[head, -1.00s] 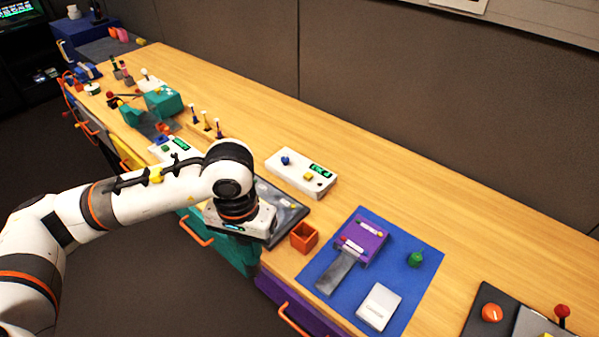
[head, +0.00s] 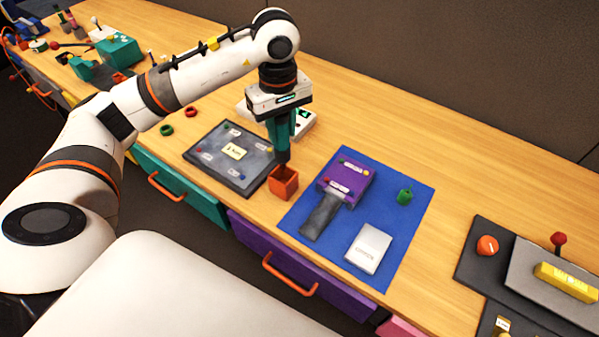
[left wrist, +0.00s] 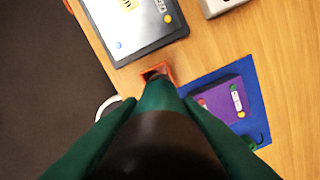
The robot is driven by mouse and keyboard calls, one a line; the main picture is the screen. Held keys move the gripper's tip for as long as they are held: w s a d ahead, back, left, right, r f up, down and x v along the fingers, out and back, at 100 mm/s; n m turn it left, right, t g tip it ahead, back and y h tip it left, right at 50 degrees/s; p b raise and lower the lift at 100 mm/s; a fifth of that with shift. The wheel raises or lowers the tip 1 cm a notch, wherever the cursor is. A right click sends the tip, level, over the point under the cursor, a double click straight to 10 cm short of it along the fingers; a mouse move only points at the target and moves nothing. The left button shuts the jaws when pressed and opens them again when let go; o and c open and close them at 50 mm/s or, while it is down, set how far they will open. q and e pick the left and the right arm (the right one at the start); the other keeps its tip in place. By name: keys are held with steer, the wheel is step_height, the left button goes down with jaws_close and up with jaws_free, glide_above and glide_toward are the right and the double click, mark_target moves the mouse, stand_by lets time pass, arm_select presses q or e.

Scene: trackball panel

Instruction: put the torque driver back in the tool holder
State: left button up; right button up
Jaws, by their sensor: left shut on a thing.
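My left gripper (head: 282,140) has teal fingers and points down over the bench. It is shut on the torque driver (head: 283,156), whose dark lower end shows below the fingers. In the left wrist view the driver (left wrist: 160,140) is a dark, blurred shape between the green fingers, partly hiding what lies below. The tool holder is a small orange open-topped box (head: 284,186) at the bench's front edge. The driver's lower end is right at the holder's opening; I cannot tell whether it is inside. The holder also shows in the left wrist view (left wrist: 151,74). My right gripper is not in view.
A dark panel tray (head: 213,170) lies left of the holder. A blue mat (head: 402,225) to the right carries a purple block (head: 350,174) with a grey strip, a white box (head: 369,248) and a green knob (head: 405,196). A white device stands behind the gripper.

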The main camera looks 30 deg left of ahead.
mark_target(282, 154)
arm_select(q)
step_height(282, 154, down, 8)
steer(key=shift+s+f+p, duration=0.1)
steer(key=shift+s+p, duration=0.05)
steer(key=shift+p, duration=0.55)
steer(key=o, duration=1)
steer(key=shift+f, duration=0.1)
steer(key=shift+r, duration=0.3)
step_height(282, 154, up, 11)
steer(key=shift+f+b, duration=0.2)
steer(key=shift+b, duration=0.9)
steer(key=shift+r, duration=0.6)
